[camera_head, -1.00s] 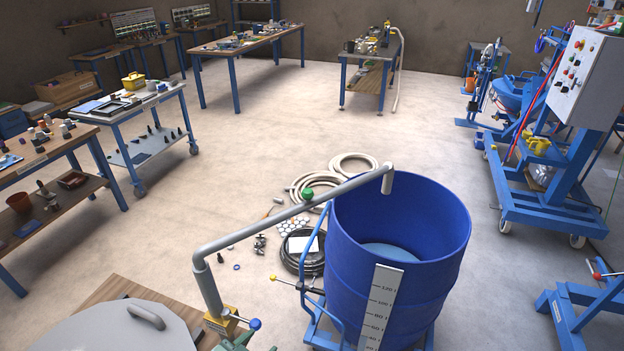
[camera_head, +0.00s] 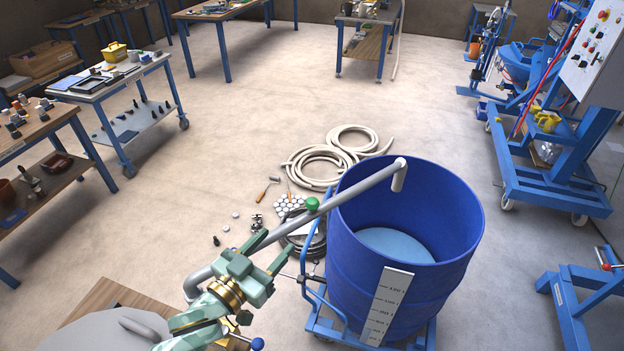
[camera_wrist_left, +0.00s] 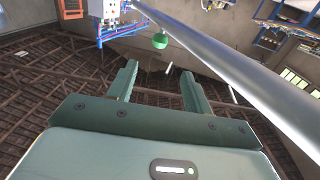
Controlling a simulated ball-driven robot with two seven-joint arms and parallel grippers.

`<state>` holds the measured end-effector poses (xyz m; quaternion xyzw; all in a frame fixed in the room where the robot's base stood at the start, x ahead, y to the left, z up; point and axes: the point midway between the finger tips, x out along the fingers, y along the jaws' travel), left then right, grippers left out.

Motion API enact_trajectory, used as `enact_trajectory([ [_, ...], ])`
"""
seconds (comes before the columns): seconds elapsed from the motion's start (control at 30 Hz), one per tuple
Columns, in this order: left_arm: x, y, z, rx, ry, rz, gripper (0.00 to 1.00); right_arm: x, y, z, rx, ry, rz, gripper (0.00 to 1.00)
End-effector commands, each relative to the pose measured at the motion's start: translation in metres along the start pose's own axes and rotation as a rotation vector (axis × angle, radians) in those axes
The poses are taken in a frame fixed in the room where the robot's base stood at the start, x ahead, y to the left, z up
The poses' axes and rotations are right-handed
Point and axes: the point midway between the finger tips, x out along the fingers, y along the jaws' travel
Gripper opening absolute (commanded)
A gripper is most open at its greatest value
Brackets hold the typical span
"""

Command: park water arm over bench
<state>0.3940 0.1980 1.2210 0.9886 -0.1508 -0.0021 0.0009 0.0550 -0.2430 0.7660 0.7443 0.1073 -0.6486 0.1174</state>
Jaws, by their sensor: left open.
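The grey water arm (camera_head: 345,190) is a pipe that rises at the lower left and reaches over the blue drum (camera_head: 400,225), its down-turned outlet above the drum's opening. A green knob (camera_head: 312,204) sits midway along it. My left gripper (camera_head: 267,252) is open and close to the pipe's near part, apparently not closed around it. In the left wrist view the pipe (camera_wrist_left: 235,65) passes to the right of the two open fingers (camera_wrist_left: 160,85), with the green knob (camera_wrist_left: 160,40) beyond them. My right gripper is not in view.
A wooden bench (camera_head: 105,300) with a grey lid (camera_head: 125,335) is at the lower left. The drum stands on a blue wheeled frame and holds pale liquid. Coiled hoses (camera_head: 318,165) lie on the floor behind. A blue machine (camera_head: 550,170) stands at the right.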

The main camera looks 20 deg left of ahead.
Motion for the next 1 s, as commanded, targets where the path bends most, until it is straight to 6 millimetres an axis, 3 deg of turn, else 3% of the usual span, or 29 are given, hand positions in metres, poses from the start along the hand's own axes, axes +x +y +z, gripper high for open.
enact_trajectory([
  [0.17, 0.007, 0.000, -0.001, -0.002, 0.002, 0.000, 0.50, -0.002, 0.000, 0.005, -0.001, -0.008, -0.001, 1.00],
  [0.4, 0.057, 0.000, -0.003, -0.002, 0.004, 0.000, 0.50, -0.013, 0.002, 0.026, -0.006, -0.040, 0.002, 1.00],
  [0.7, 0.130, 0.000, -0.001, -0.002, 0.001, 0.000, 0.50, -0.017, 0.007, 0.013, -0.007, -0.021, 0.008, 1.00],
  [1.0, 0.162, 0.000, 0.000, -0.002, 0.000, 0.000, 0.50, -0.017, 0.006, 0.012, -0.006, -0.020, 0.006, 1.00],
])
